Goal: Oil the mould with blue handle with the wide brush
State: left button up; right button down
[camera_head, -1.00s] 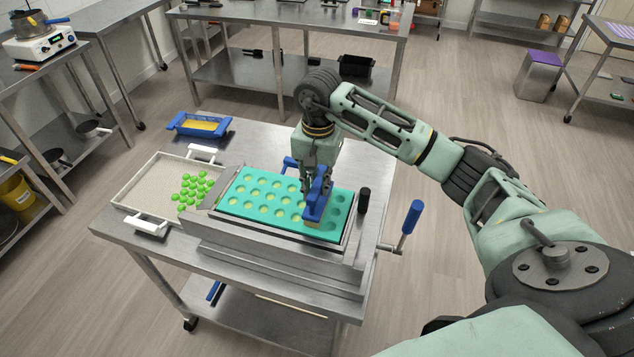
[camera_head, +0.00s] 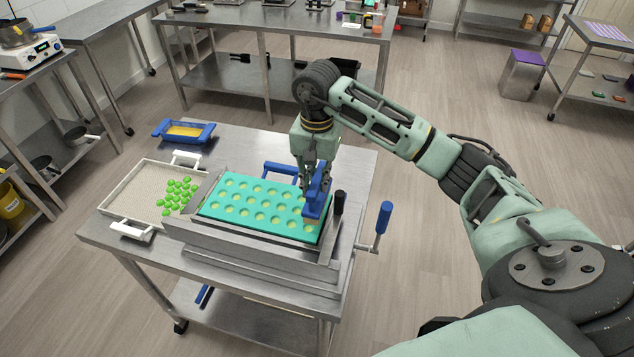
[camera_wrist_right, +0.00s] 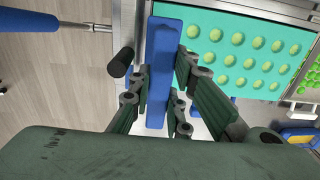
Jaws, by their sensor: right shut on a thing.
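The mould (camera_head: 253,208) is a teal sheet with rows of round cavities, lying in the metal depositor on the cart; it also shows in the right wrist view (camera_wrist_right: 262,22). Many cavities look yellowish inside. My right gripper (camera_head: 308,188) is shut on a blue wide brush (camera_head: 317,197). In the right wrist view the brush (camera_wrist_right: 163,65) stands between the fingers (camera_wrist_right: 160,92). A blue handle (camera_head: 281,168) shows behind the mould. My left gripper is not in view.
A white tray (camera_head: 146,181) with green gummies (camera_head: 178,190) sits left of the mould. A blue tray with yellow contents (camera_head: 184,132) is at the cart's back left. A blue-handled crank (camera_head: 383,218) and a black knob (camera_head: 340,202) stand at the right.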

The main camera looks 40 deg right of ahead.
notch_tip(320, 180, up, 2)
jog(key=shift+p, duration=0.35)
jog(key=shift+s+r+p, duration=0.15)
jog(key=shift+r+p, duration=0.2)
jog(key=shift+r, duration=0.7)
